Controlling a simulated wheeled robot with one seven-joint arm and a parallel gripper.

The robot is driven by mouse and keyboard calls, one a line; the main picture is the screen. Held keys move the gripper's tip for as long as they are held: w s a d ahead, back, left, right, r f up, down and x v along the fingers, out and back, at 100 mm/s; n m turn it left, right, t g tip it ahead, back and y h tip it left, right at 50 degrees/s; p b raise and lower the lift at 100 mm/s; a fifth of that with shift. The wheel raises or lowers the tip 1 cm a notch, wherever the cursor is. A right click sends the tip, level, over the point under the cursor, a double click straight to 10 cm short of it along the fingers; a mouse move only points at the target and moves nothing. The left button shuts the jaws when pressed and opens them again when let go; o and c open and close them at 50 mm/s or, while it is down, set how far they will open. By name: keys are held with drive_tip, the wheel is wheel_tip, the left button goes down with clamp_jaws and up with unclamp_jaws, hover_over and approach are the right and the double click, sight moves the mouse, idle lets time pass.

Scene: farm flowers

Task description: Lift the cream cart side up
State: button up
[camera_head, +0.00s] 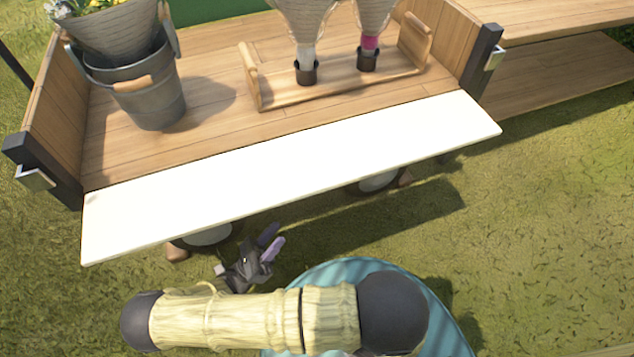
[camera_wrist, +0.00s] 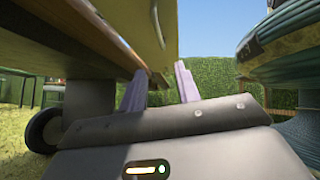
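The cream cart side (camera_head: 290,175) is folded down and sticks out from the cart's near edge, roughly flat, in the head view. In the wrist view it shows as a pale yellowish panel (camera_wrist: 150,28) above the fingers. My gripper (camera_head: 270,241) is below and just in front of the panel's near edge, left of its middle. Its two lilac fingers (camera_wrist: 160,88) are apart with nothing between them. The fingers look close under the panel; I cannot tell whether they touch it.
The wooden cart (camera_head: 215,110) holds a metal bucket (camera_head: 150,100) with flowers and a wooden tray (camera_head: 335,88) with two wrapped cones. Dark corner posts with metal latches (camera_head: 38,179) (camera_head: 494,57) flank the open side. A wheel (camera_wrist: 42,130) stands below the cart. Grass lies open at right.

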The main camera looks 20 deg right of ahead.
sight(318, 187)
drive_tip(key=shift+d+r, duration=0.1)
drive_tip(key=b+x, duration=0.5)
drive_tip(key=x, duration=1.2)
drive_tip(key=shift+d+b, duration=0.1)
drive_tip(key=shift+b, duration=0.2)
clamp_jaws()
